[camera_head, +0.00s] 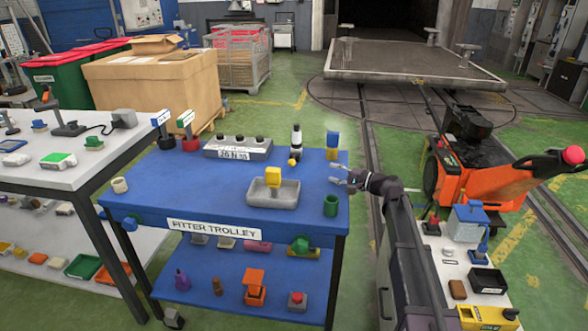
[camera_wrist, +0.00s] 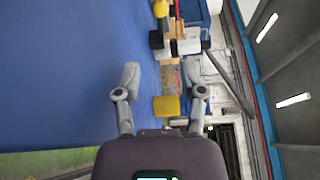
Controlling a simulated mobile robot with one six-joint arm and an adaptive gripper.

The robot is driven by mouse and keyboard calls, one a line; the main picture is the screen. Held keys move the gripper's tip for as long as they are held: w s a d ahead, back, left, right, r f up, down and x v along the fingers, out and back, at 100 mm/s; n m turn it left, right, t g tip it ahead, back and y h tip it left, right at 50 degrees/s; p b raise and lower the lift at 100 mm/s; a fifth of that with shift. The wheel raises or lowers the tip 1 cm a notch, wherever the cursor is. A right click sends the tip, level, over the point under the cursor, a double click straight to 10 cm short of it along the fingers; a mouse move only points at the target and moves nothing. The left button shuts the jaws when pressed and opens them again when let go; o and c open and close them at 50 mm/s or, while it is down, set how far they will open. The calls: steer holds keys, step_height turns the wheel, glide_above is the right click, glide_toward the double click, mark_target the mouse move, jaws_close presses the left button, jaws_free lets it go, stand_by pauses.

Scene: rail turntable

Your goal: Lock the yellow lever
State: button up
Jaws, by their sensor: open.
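No part is clearly a lever in these views, and I cannot tell which yellow part is the yellow lever. A yellow block (camera_head: 273,177) stands in a grey tray-like housing (camera_head: 262,198) on the blue trolley top (camera_head: 205,210). A small yellow knob (camera_head: 293,161) sits at the foot of a black-and-white upright device (camera_head: 296,137). My gripper (camera_head: 343,176) is open over the right edge of the trolley, apart from these parts. In the wrist view, its fingers (camera_wrist: 163,84) are spread, with a yellow cylinder-like part (camera_wrist: 167,105) showing between them.
A blue-and-yellow piece (camera_head: 333,139) stands behind my gripper, and a green cup (camera_head: 331,205) in front. A grey knobbed block (camera_head: 238,147) is farther back. An orange cart (camera_head: 480,187) stands at right; the turntable platform (camera_head: 412,65) lies beyond.

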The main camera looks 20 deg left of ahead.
mark_target(297, 172)
steer(key=shift+s+a, duration=0.1)
steer(key=shift+a, duration=0.1)
steer(key=shift+s+a, duration=0.1)
steer(key=shift+a, duration=0.1)
steer(key=a, duration=0.4)
steer(key=w+a, duration=0.1)
steer(key=a, duration=0.4)
steer(key=w+a, duration=0.1)
steer(key=a, duration=0.3)
steer(key=shift+w+a+f+b, duration=0.2)
steer(key=shift+a+f+b, duration=0.05)
steer(key=shift+f+b, duration=0.1)
jaws_close()
steer(key=shift+d, duration=0.2)
